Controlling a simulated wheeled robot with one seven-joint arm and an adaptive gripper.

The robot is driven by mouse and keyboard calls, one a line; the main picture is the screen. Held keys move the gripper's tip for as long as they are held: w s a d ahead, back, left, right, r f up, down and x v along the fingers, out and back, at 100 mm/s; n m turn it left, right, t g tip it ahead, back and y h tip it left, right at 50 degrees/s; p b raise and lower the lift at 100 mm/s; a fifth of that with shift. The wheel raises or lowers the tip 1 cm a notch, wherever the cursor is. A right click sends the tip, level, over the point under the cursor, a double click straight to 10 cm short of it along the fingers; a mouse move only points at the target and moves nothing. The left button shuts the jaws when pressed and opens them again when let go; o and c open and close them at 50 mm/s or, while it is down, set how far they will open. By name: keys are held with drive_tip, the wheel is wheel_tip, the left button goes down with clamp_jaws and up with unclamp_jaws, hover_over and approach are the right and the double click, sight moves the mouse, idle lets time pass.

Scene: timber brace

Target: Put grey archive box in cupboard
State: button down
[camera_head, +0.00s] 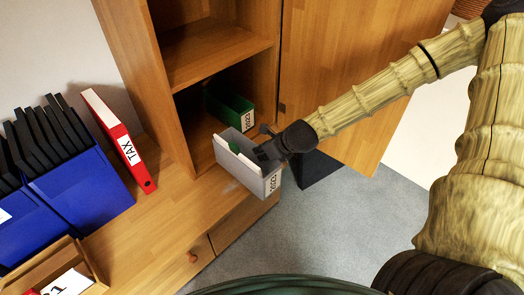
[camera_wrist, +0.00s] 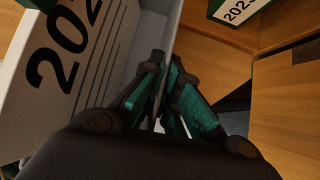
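The grey archive box (camera_head: 227,158), with a dated white label on its end, is at the mouth of the open wooden cupboard (camera_head: 177,100), over the front of the low wooden top. My gripper (camera_head: 266,152) is at the box's right end. In the wrist view the teal-padded fingers (camera_wrist: 167,95) are closed on both sides of a thin wall of the grey box (camera_wrist: 135,45). I cannot tell whether the box's underside touches the wood.
A green box (camera_head: 231,107) labelled 2023 stands in the cupboard's lower compartment, behind the grey box. The cupboard door (camera_head: 345,75) is open at right. A red TAX binder (camera_head: 118,140) and blue holders (camera_head: 85,190) stand at left. Bare wood lies between binder and grey box.

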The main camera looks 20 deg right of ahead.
sight(248, 143)
drive_tip(key=shift+w+a+f+b, duration=0.2)
drive_tip(key=shift+w+a, duration=0.2)
drive_tip(key=shift+w, duration=0.7)
drive_tip(key=shift+w+a+f+b, duration=0.1)
drive_tip(key=shift+w+a+b, duration=0.25)
drive_tip(key=shift+w, duration=0.7)
drive_tip(key=shift+w+a+f+b, duration=0.15)
drive_tip(key=shift+w+a, duration=0.3)
drive_tip(key=shift+w, duration=0.65)
drive_tip(key=shift+w+a+f, duration=0.15)
drive_tip(key=shift+w+a, duration=0.4)
drive_tip(key=shift+w, duration=0.85)
drive_tip(key=shift+w+a+f, duration=0.2)
drive_tip(key=shift+w+a, duration=0.3)
drive_tip(key=shift+w, duration=0.95)
drive_tip(key=shift+w+a+f, duration=0.15)
drive_tip(key=shift+w+a, duration=0.4)
drive_tip(key=shift+w, duration=0.85)
drive_tip(key=w+a+p, duration=0.3)
drive_tip(key=w+a, duration=0.1)
drive_tip(key=w, duration=0.9)
drive_tip(key=shift+a+p, duration=0.3)
drive_tip(key=shift+a, duration=0.1)
drive_tip(key=shift+f+b, duration=0.45)
drive_tip(key=shift+f, duration=0.45)
